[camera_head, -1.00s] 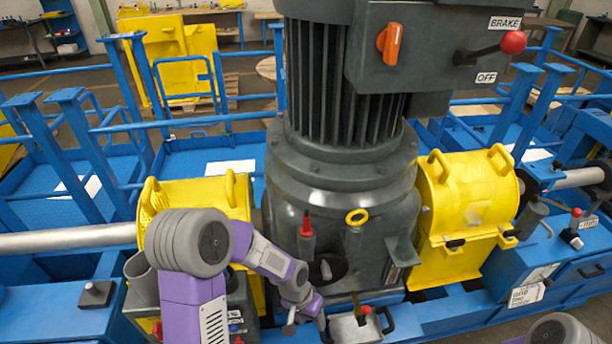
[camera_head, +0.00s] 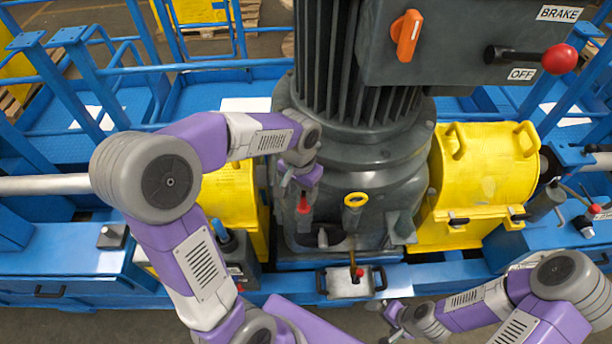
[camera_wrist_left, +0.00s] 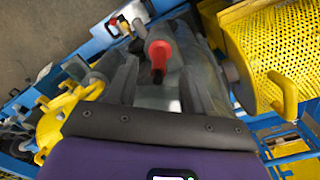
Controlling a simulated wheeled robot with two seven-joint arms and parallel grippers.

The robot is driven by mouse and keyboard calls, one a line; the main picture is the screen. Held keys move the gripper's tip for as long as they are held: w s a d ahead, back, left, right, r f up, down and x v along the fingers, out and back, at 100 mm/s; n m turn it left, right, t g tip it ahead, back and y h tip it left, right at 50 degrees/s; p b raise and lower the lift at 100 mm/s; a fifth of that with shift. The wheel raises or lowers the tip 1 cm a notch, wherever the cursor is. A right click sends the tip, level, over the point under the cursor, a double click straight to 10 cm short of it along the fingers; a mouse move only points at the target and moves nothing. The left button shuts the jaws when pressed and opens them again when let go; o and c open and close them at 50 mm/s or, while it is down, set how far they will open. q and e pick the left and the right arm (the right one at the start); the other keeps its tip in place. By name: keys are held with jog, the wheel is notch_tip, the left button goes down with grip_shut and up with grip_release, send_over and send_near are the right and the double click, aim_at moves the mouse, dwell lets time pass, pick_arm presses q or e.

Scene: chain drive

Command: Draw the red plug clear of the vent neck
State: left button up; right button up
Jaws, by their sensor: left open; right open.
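The red plug (camera_head: 304,206) sits in the grey vent neck (camera_head: 305,222) on the front of the dark gearbox housing. My left gripper (camera_head: 297,188) is just above the plug, pointing down, open and holding nothing. The wrist view shows gaps between plug and fingers (camera_wrist_left: 157,80). My right gripper (camera_head: 394,322) is open and empty at the lower right, low in front of the machine.
Perforated yellow guards (camera_head: 478,180) flank the housing. A small tray (camera_head: 345,283) with a red-knobbed lever is below. The motor and brake box (camera_head: 455,50) rise above.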

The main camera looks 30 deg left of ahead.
aim_at(303, 195)
pick_arm(q)
jog(key=f, duration=0.4)
jog(key=shift+w+f, duration=0.1)
jog(key=shift+w, duration=0.3)
jog(key=shift+s+d+f, duration=0.1)
jog(key=shift+s+f, duration=0.1)
jog(key=shift+f, duration=0.3)
jog(key=shift+w, duration=0.15)
grip_shut()
